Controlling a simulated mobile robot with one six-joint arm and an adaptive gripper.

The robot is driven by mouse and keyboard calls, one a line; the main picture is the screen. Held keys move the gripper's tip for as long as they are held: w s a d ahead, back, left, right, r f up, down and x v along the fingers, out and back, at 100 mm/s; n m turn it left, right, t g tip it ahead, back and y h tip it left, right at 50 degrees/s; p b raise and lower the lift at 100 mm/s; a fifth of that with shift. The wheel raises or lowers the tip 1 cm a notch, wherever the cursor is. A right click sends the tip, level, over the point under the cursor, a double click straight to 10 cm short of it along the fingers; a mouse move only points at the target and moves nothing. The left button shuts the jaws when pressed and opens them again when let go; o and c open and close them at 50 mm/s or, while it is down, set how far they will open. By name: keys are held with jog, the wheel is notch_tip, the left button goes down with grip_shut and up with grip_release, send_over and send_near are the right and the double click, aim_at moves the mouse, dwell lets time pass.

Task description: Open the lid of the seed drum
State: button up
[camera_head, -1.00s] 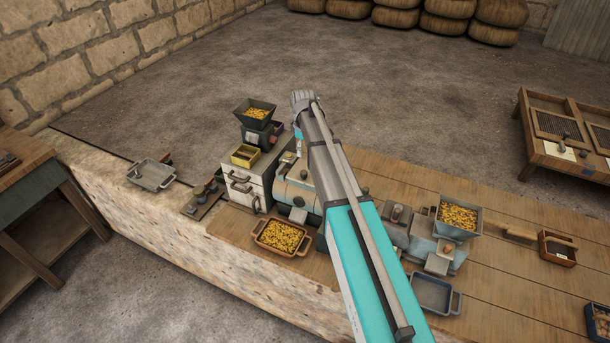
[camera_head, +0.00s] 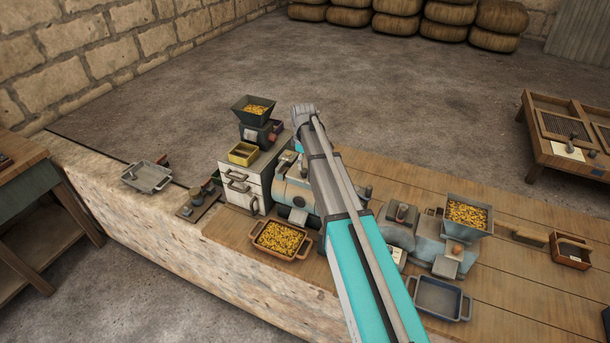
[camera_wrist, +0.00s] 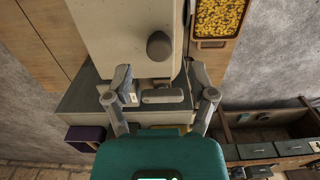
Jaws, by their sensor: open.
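A blue-grey drum-like machine (camera_head: 292,192), which I take for the seed drum, stands on the bench in the head view. My arm covers its right part, and I cannot make out the lid there. In the wrist view, a pale body (camera_wrist: 103,35) with a dark rounded knob (camera_wrist: 159,45) fills the top centre. Below it is a short grey bar (camera_wrist: 163,97), perhaps a handle. My gripper (camera_wrist: 161,80) is open, with one finger on each side of this bar. I cannot tell whether either finger touches it.
A tray of yellow grain (camera_head: 279,241) stands in front of the drum. A drawer cabinet (camera_head: 243,185) with a green hopper (camera_head: 254,109) is on its left. A second machine with a grain hopper (camera_head: 467,214) and an empty grey tray (camera_head: 438,298) are to the right.

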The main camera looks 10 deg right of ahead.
aim_at(305, 170)
jog(key=shift+f+b, duration=1.8)
jog(key=shift+f, duration=0.35)
jog(key=shift+c, duration=0.2)
grip_shut()
